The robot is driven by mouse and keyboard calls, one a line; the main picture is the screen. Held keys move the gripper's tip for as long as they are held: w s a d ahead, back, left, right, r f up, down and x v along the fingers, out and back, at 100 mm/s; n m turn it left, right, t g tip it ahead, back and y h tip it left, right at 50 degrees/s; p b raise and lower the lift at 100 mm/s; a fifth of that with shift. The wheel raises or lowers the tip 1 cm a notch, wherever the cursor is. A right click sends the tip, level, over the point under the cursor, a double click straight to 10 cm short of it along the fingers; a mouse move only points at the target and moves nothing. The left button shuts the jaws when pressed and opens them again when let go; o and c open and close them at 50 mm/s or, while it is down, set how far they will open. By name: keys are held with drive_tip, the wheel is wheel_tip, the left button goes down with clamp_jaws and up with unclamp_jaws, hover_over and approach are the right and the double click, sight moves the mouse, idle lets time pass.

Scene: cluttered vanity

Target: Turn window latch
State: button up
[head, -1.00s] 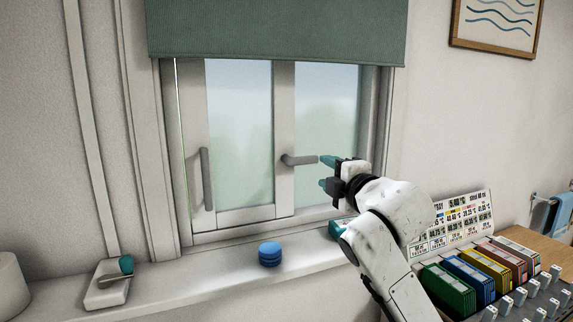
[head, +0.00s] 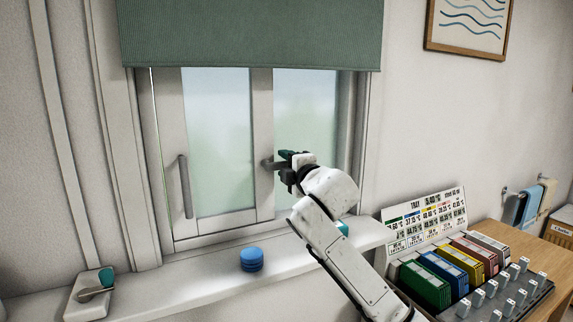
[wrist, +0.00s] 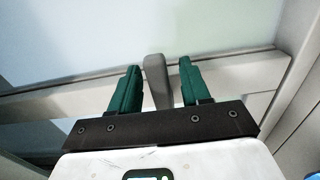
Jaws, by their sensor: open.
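The window has two grey latch handles. The left handle (head: 184,187) hangs vertically on the left sash. The right handle (head: 267,163) lies roughly horizontal on the middle frame; in the head view its free end is hidden behind my gripper (head: 284,162). In the wrist view (wrist: 160,70) my green fingers are open on either side of a grey handle (wrist: 156,85). The handle stands between them, nearer the left finger, with a visible gap to the right finger. I cannot tell whether the left finger touches it.
A blue round stack (head: 251,260) stands on the sill (head: 205,273) below the window. A green blind (head: 250,35) hangs above. At the left is a strap winder plate (head: 88,296). A tray of coloured boxes (head: 425,287) and a price board (head: 428,222) stand at the right.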

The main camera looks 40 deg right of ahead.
clamp_jaws()
idle(0.4)
